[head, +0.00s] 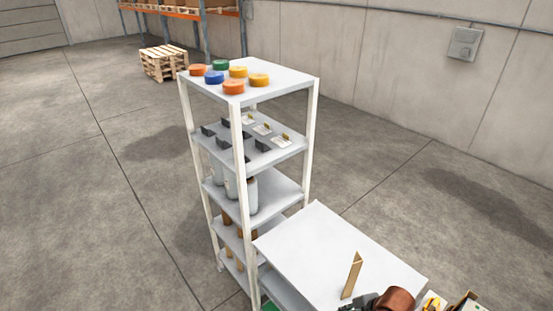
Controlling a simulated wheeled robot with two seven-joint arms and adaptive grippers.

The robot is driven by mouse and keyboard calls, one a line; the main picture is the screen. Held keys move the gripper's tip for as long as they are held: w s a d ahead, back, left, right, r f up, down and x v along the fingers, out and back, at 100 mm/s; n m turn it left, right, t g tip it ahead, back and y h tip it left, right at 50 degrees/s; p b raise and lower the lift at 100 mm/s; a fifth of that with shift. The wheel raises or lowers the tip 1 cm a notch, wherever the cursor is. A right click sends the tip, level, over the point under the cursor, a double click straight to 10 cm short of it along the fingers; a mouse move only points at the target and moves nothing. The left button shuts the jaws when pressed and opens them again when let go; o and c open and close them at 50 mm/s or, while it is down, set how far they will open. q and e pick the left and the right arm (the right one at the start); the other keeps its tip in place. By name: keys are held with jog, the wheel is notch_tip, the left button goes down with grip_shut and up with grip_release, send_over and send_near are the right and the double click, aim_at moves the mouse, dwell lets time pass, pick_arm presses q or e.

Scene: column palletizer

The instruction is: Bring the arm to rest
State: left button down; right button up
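At the bottom edge, right of centre, a dark jointed part (362,302) shows beside a copper-brown rounded piece (395,299). It looks like the end of my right arm with its gripper, over the near side of the white table (325,245). The frame cuts it off, and its fingers cannot be made out clearly. I see nothing held in it. A thin tan upright piece (352,275) stands on the table just behind it. My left gripper is not in view.
A white shelf rack (313,110) stands left of the table. Several coloured discs (258,79) lie on top, with dark brackets and grey cylinders (251,194) below. A small open box (465,300) is at the lower right. A wooden pallet stack (163,63) stands far back.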

jog(key=s+d+f+m+h, duration=0.2)
jog(key=s+d+f+m, duration=0.3)
jog(key=s+d+m, duration=0.35)
jog(key=s+d+f+m+h, duration=0.35)
jog(key=s+d+m, duration=0.25)
jog(key=s+m, duration=0.5)
notch_tip(320, 180, down, 38)
jog(key=a+y+b, duration=0.2)
jog(key=b, duration=0.6)
jog(key=s+f+g+b, duration=0.1)
jog(key=s+f+b, duration=0.2)
jog(key=s+f, duration=0.6)
jog(key=s+f+g+b, duration=0.1)
jog(key=s+f+b, duration=0.2)
jog(key=s+f, duration=0.6)
notch_tip(320, 180, down, 6)
jog(key=shift+s+f, duration=0.25)
jog(key=shift+s, duration=0.1)
